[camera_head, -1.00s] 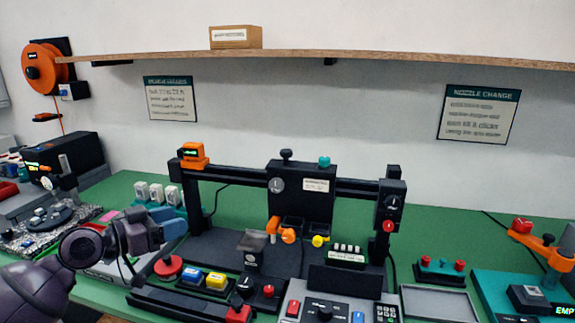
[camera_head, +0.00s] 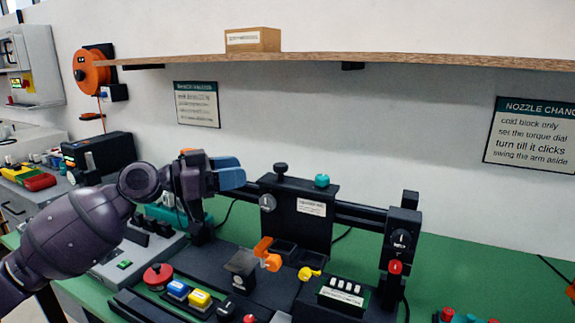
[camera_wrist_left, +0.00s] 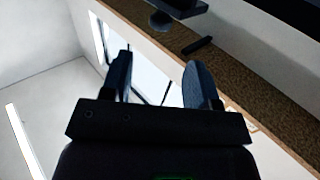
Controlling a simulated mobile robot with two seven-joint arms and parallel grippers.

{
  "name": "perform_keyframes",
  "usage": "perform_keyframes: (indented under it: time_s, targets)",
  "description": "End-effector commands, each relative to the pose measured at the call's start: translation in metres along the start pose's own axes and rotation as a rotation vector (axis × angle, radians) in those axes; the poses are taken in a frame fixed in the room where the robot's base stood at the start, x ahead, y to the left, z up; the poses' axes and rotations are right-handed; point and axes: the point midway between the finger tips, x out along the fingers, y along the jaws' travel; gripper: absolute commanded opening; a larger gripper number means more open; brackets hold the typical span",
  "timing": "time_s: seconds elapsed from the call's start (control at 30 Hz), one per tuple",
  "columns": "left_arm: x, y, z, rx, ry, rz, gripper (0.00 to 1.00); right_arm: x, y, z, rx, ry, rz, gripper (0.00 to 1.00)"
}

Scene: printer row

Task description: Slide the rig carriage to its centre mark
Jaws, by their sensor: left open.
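The rig carriage (camera_head: 297,215) is a black upright block with a white label, a black knob on top and a teal knob beside it. It sits on the dark horizontal rail (camera_head: 362,214) of the black rig frame. My left gripper (camera_head: 236,172), with blue fingers, is raised left of the carriage and overlaps the rig's left end in the head view. It is empty, and its open fingers also show in the left wrist view (camera_wrist_left: 160,80). I cannot make out a centre mark on the rail. My right gripper is out of view.
A wooden shelf (camera_head: 420,63) runs along the wall above the rig. An orange clip (camera_head: 267,254) and a yellow part (camera_head: 309,273) are at the rig's base. A red button (camera_head: 158,275) and coloured switches stand in front.

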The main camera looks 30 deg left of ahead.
Motion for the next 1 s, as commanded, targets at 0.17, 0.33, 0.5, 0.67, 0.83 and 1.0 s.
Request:
perform_keyframes:
  time_s: [0.17,0.33,0.5,0.67,0.83,1.0]
  targets:
    - [0.021,0.0,-0.001,0.004,-0.001,0.001,0.55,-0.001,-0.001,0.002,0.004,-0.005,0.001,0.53]
    - [0.043,0.0,-0.002,0.003,0.001,0.001,0.55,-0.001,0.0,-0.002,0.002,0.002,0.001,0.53]
    - [0.065,0.0,-0.002,0.002,0.001,0.001,0.55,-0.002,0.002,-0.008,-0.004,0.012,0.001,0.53]
    - [0.083,0.0,-0.002,0.002,0.002,0.0,0.55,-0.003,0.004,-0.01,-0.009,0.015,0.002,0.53]
    - [0.096,0.0,-0.001,0.002,0.0,-0.001,0.55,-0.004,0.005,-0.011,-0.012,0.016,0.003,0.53]
    - [0.101,0.0,0.0,0.002,-0.001,-0.001,0.55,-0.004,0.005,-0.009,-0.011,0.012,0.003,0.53]
